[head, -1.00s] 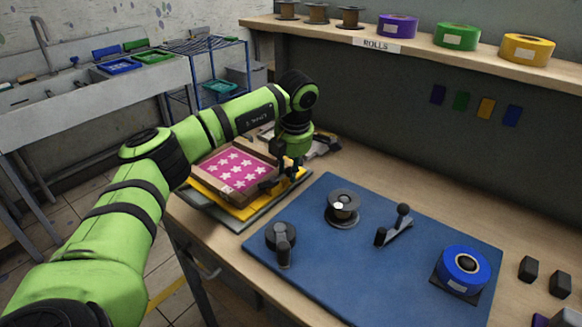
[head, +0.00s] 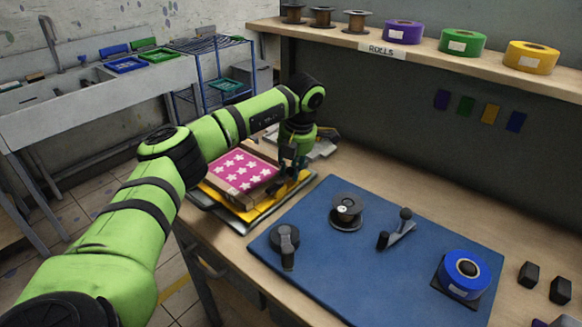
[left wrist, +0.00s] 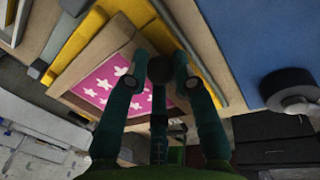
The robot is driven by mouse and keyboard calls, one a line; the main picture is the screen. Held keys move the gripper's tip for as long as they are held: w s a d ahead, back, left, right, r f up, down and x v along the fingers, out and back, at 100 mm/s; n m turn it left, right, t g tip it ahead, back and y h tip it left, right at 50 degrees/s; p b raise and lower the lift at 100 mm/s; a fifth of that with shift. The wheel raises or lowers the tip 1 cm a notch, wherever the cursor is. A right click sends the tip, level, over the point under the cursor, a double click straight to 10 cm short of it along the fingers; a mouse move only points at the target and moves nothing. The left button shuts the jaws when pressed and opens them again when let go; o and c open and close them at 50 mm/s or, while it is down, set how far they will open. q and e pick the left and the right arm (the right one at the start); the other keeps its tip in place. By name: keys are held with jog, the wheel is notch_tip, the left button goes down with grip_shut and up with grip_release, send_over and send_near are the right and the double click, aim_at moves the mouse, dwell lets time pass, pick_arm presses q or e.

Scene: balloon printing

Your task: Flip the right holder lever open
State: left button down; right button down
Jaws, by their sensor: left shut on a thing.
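The holder is a stack with a brown wooden frame (head: 235,194) around a pink panel with white stars (head: 243,170), above yellow and grey plates. The frame also shows in the left wrist view (left wrist: 80,62). My left gripper (head: 289,170) is over the right side of the stack, pointing down. In the left wrist view its fingers (left wrist: 160,68) are closed around a small dark round knob (left wrist: 159,70), which appears to be the right holder lever's. The rest of that lever is mostly hidden by the fingers. My right gripper does not show.
A blue mat (head: 350,270) lies right of the stack, with a dark spool (head: 345,212), a crank with a black knob (head: 397,229), a black round fixture (head: 285,240) and a blue roll (head: 464,275). A shelf with rolls (head: 403,32) runs behind.

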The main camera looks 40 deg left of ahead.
pick_arm(q)
jog(key=shift+w+r, duration=0.1)
jog(key=shift+r, duration=0.05)
jog(key=c, duration=1.3)
grip_release()
jog(key=shift+c, duration=0.2)
jog(key=o, duration=0.3)
jog(key=shift+w, duration=0.1)
jog(key=r, duration=0.4)
jog(key=d+r, duration=0.1)
jog(key=r, duration=0.2)
jog(key=d+r, duration=0.1)
jog(key=r, duration=0.3)
jog(key=shift+s+d+r, duration=0.15)
jog(key=shift+s+r, duration=0.15)
jog(key=shift+s, duration=0.05)
